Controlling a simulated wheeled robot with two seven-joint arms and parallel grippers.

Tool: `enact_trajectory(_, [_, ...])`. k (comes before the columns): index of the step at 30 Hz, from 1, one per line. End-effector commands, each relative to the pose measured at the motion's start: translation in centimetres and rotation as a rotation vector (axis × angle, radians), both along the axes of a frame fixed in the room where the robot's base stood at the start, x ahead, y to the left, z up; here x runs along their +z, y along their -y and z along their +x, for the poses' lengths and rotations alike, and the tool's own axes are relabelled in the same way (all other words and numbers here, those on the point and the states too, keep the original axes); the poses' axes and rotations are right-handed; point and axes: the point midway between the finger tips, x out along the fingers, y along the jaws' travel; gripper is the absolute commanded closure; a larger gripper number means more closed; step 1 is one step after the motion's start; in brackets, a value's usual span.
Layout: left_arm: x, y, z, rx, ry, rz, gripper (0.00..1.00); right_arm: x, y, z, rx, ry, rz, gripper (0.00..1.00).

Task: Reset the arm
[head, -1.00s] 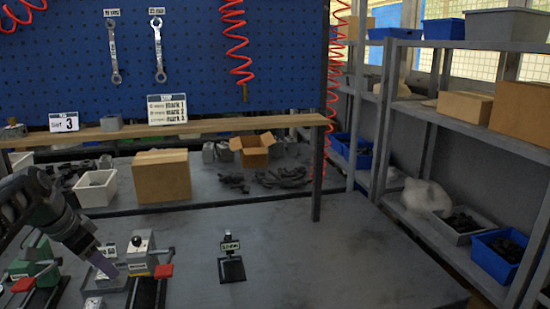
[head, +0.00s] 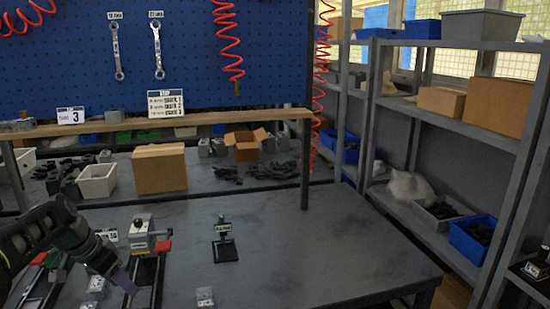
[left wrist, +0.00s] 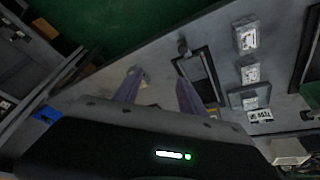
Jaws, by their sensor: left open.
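My left gripper (head: 128,282) comes in from the left in the head view, over the left part of the grey table. In the left wrist view its two purple fingers (left wrist: 158,92) are spread apart with nothing held between them. A grey valve block with a red handle (head: 140,234) sits on a black fixture just beyond the gripper. A small grey block (head: 205,296) lies on the table right of the gripper. The left wrist view shows several small grey blocks (left wrist: 247,38) in a row. My right gripper is not in view.
A small black labelled stand (head: 224,243) stands mid-table. A wooden shelf (head: 170,124) on a post (head: 305,165) runs across the back, with a cardboard box (head: 159,168) and a white bin (head: 97,181) behind the table. The right half of the table is clear.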

Motion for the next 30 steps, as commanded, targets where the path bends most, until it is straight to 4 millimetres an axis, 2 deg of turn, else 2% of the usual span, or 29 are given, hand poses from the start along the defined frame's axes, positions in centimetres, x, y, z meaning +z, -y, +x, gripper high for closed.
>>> enact_trajectory(8, [-9.4,5.2,1.3,0.061,-0.06,-0.051,0.52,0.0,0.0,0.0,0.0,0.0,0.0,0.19])
enact_trajectory(11, [-14.2,8.3,1.0,0.096,-0.092,-0.076,0.52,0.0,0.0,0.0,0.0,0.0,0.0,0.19])
enact_trajectory(14, [-20.4,12.7,-0.5,0.143,-0.139,-0.109,0.52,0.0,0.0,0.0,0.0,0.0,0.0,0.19])
enact_trajectory(15, [-22.9,14.6,-1.5,0.166,-0.159,-0.122,0.52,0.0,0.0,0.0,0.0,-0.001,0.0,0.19])
enact_trajectory(17, [-26.5,17.6,-3.4,0.2,-0.189,-0.143,0.52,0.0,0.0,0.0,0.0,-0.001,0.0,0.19])
enact_trajectory(18, [-28.7,19.6,-5.0,0.223,-0.21,-0.155,0.52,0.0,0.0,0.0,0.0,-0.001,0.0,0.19])
enact_trajectory(20, [-31.6,22.5,-7.8,0.259,-0.241,-0.174,0.52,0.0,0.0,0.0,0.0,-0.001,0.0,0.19])
enact_trajectory(21, [-33.4,24.4,-9.9,0.283,-0.263,-0.186,0.52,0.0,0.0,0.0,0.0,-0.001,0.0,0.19])
enact_trajectory(25, [-37.4,29.6,-17.4,0.361,-0.329,-0.224,0.52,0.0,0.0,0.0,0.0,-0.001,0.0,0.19])
enact_trajectory(27, [-38.5,31.6,-21.2,0.398,-0.361,-0.238,0.52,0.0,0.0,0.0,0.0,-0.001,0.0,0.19])
enact_trajectory(30, [-39.1,33.4,-25.2,0.441,-0.391,-0.255,0.52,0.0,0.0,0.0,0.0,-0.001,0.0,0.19])
